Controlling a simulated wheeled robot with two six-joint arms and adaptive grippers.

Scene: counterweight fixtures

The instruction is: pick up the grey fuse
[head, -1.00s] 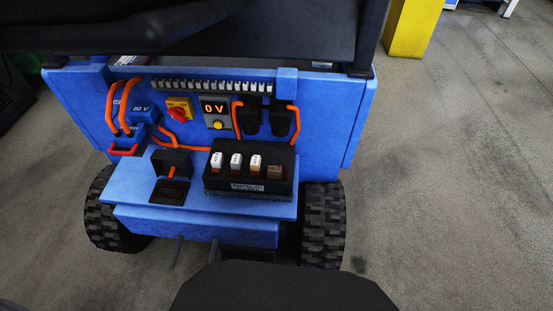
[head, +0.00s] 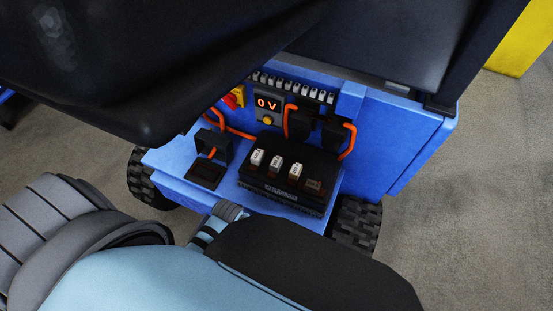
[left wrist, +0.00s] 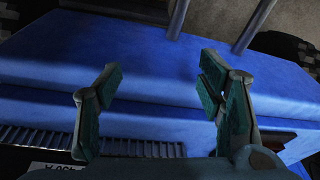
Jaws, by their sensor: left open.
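A black fuse block (head: 283,199) sits on the blue shelf of the cart. It holds three white-topped fuses, such as the leftmost (head: 257,157), and a darker grey-brown fuse (head: 313,186) at its right end. That is the only greyish one I can make out. In the left wrist view my left gripper (left wrist: 161,70) is open and empty over the blue shelf surface. Part of the block's ribbed edge and its label (left wrist: 52,168) show at the lower left there, but no fuses. In the head view its fingers are not clear. My right gripper is not in view.
A black holder (head: 213,145) stands left of the block, with a dark rectangular recess (head: 204,174) before it. Orange cables (head: 348,142) loop behind the block. A black wheel (head: 357,220) is below right.

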